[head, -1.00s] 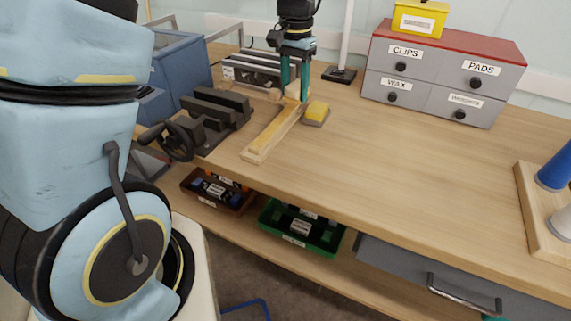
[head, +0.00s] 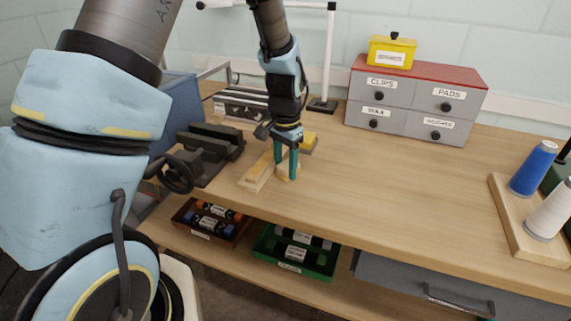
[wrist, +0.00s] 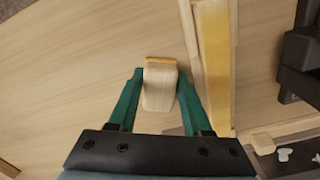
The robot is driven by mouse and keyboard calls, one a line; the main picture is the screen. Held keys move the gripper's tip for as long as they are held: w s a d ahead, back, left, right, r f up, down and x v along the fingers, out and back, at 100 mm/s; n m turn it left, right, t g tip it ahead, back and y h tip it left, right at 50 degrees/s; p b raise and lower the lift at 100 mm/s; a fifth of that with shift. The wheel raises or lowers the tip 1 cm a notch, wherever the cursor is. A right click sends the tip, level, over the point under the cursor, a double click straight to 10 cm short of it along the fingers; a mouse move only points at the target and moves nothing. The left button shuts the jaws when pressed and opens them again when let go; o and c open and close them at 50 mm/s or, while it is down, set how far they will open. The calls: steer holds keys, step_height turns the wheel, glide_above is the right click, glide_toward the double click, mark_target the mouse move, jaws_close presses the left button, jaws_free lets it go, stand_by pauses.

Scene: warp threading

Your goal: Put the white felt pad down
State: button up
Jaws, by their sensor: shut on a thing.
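My gripper (head: 287,168) is shut on a small pale cream pad (wrist: 159,90), which I take to be the white felt pad. In the wrist view the pad sits between the two green fingers and has an orange-yellow strip along its far edge. In the head view the pad (head: 286,174) is low over the workbench, just right of the wooden bar with a yellow strip (head: 258,172). I cannot tell whether its underside touches the bench. The wrist view shows the bar (wrist: 215,65) beside the pad, with a narrow gap.
A black vise (head: 208,150) stands to the left. A labelled drawer cabinet (head: 415,100) is at the back, and a spool board (head: 510,215) at the right. The bench top (head: 400,190) between them is clear.

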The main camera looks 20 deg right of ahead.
mark_target(285, 165)
steer(key=shift+f, duration=0.2)
steer(key=o, duration=0.9)
step_height(285, 165, up, 12)
steer(key=shift+r+b, duration=0.15)
steer(key=shift+b, duration=0.9)
